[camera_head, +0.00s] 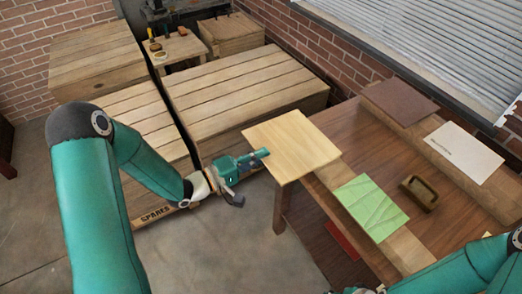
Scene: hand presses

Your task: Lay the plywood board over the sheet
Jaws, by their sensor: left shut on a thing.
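The plywood board (298,142) is a pale, square panel over the far left end of the brown table. My left gripper (263,154) is shut on its left edge, and the board looks roughly level. I cannot tell whether it touches the table. A green square with curved lines (371,207) lies on the table, right of and nearer than the board, and apart from it. A white sheet with small dark print (464,152) lies at the table's right back. I cannot tell which of these is the task's sheet. My right arm enters at bottom right; its fingers are out of frame.
A brown wooden block with a raised rim (419,192) sits on the table (338,126) right of the green square. A dark brown sheet (400,101) lies at the back. Wooden crates (245,83) stand behind and left. A brick wall and shutter (430,45) bound the back.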

